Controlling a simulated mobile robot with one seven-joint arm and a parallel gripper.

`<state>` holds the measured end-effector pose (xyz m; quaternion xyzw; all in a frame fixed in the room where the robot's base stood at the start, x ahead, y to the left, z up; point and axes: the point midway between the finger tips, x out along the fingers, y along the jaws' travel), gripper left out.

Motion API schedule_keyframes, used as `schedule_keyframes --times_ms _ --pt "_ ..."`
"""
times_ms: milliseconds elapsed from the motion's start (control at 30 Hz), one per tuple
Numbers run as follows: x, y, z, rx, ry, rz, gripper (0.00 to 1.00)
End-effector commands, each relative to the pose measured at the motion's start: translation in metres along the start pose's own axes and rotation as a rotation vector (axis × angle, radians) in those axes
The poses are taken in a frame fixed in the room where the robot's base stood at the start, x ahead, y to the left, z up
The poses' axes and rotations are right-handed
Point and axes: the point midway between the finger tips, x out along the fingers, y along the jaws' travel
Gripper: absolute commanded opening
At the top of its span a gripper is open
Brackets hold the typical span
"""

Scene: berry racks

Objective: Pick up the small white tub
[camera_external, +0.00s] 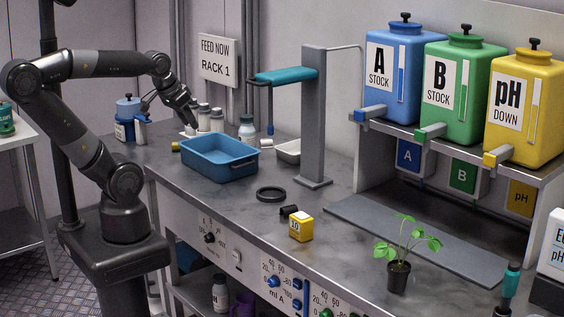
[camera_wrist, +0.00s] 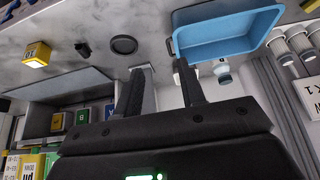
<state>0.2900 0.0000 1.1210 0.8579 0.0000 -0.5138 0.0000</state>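The small white tub (camera_external: 288,151) is a low, open, pale container on the bench in the external view. It sits behind the blue tray's right end and left of the grey stand, which may hide part of its right side. My gripper (camera_external: 190,118) is well to the left of it, above the bench by the white bottles, pointing down. In the wrist view my gripper (camera_wrist: 160,68) is open, its two dark fingers apart with nothing held between them. The white tub cannot be made out surely there; the right finger may cover part of it.
A blue tray (camera_external: 212,166) fills the bench between my gripper and the tub; it shows in the wrist view (camera_wrist: 268,25). A bottle (camera_external: 247,131) stands left of the tub. The tall stand (camera_external: 313,120) with its teal arm rises to its right. White bottles (camera_external: 204,118) stand behind the tray.

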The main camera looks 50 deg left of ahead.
Motion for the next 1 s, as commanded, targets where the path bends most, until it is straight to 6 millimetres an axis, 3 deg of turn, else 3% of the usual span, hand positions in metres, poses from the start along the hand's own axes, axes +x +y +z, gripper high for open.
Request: schedule_keyframes --times_ms 267,400,667,833,1000 --pt "0.0 0.0 0.0 0.0 0.0 0.0 0.36" --pt "0.0 0.0 0.0 0.0 0.0 0.0 0.28" --pt "0.0 0.0 -0.003 0.0 -0.001 0.0 0.28" --pt "0.004 -0.002 -0.032 -0.002 -0.014 0.003 0.28" --pt "0.018 -0.006 -0.083 -0.002 -0.03 0.011 0.28"
